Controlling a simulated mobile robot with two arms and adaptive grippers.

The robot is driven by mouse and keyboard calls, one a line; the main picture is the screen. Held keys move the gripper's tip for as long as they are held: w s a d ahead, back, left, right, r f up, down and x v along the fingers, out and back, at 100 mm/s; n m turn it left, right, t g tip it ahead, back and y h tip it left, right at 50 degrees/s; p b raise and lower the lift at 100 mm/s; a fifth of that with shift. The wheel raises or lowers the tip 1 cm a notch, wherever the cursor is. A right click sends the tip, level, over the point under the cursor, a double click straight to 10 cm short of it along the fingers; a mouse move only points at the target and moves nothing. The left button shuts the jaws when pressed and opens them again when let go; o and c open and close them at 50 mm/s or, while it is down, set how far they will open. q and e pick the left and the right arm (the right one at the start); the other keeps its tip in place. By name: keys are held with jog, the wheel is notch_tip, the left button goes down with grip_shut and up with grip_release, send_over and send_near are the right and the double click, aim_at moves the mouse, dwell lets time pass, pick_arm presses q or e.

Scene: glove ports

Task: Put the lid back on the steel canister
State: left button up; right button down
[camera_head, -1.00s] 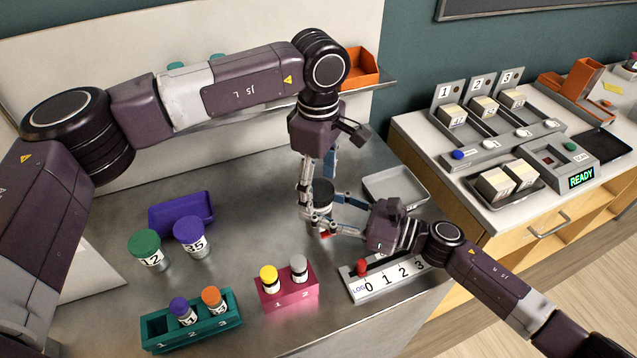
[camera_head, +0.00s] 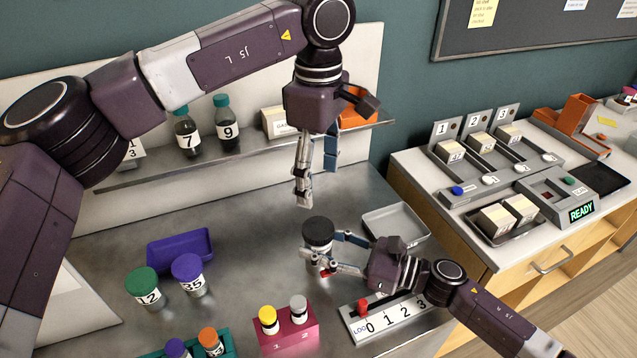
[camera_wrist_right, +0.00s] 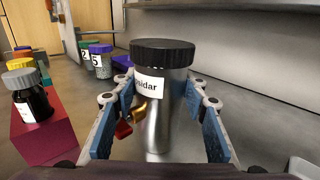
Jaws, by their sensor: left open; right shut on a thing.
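The steel canister (camera_head: 317,263) stands upright on the metal bench with its black ribbed lid (camera_head: 318,232) on top. In the right wrist view the canister (camera_wrist_right: 170,115) has a partly readable white label, and the lid (camera_wrist_right: 162,54) looks level on it. My right gripper (camera_head: 337,256) is shut on the canister, its blue pads on either side of the body below the lid. My left gripper (camera_head: 318,187) is open and empty, above the lid and apart from it. A small gold and red piece (camera_wrist_right: 135,116) shows beside the canister; what it is I cannot tell.
Green-capped (camera_head: 143,286) and purple-capped (camera_head: 189,274) jars stand left, near a purple tray (camera_head: 180,249). A pink rack (camera_head: 287,336) holds two vials in front. A grey tray (camera_head: 396,226) and a numbered slider panel (camera_head: 385,318) lie right. A shelf (camera_head: 240,155) runs behind.

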jog(key=c, duration=1.1)
grip_release()
jog(key=shift+d, duration=0.1)
jog(key=v, duration=1.1)
jog(key=shift+s+d, duration=0.2)
jog(key=shift+d, duration=0.15)
jog(key=shift+f, duration=0.1)
